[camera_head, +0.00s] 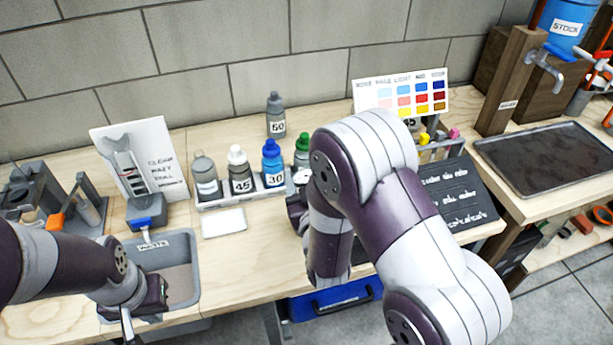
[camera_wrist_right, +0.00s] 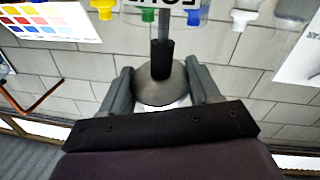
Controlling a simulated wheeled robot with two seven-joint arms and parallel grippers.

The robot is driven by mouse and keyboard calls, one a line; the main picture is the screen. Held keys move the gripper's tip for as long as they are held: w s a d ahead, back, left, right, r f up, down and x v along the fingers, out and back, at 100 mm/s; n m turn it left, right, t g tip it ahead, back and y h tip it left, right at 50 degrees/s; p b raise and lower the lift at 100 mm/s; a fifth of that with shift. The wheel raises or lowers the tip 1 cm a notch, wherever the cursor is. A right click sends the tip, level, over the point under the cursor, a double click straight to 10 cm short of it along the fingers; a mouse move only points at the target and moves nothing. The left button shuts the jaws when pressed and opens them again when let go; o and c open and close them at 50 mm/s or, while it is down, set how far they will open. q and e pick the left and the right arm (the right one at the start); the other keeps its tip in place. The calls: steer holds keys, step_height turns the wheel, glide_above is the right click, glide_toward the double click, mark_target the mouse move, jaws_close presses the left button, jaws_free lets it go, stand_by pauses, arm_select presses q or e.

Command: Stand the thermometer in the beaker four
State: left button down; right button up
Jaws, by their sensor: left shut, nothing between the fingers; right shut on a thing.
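In the right wrist view, which is upside down, my right gripper (camera_wrist_right: 160,75) is shut on the thermometer (camera_wrist_right: 160,60). The thermometer shows a round grey head, a black collar and a thin grey stem. The stem overlaps the clear beaker four (camera_wrist_right: 190,4), cut off at the top edge with its label partly visible. I cannot tell whether the stem is inside or in front of it. In the head view my right arm hides its gripper, the thermometer and the beaker. My left gripper (camera_head: 127,325) is shut and empty at the sink's front edge.
Bottles, including a blue one (camera_head: 272,165), stand in a rack behind my right arm. A grey bottle (camera_head: 275,115) stands behind them. A grey sink (camera_head: 185,285) is at the left. A colour chart (camera_head: 402,95) stands at the back. A dark tray (camera_head: 550,155) lies at the right.

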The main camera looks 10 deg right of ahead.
steer(key=o, duration=1.1)
steer(key=shift+o, duration=0.2)
steer(key=s+a+f+m+g+y+p, duration=0.1)
steer(key=s+f+m+g+y+p, duration=0.2)
steer(key=s+g, duration=0.7)
steer(key=s+d+r+n+g+h+p, duration=0.1)
steer(key=s+d+r+g+p, duration=0.2)
steer(key=s, duration=0.6)
steer(key=d+r+g, duration=0.1)
steer(key=d+g, duration=0.1)
steer(key=g, duration=0.1)
steer(key=shift+d+g, duration=0.15)
steer(key=shift+g, duration=0.15)
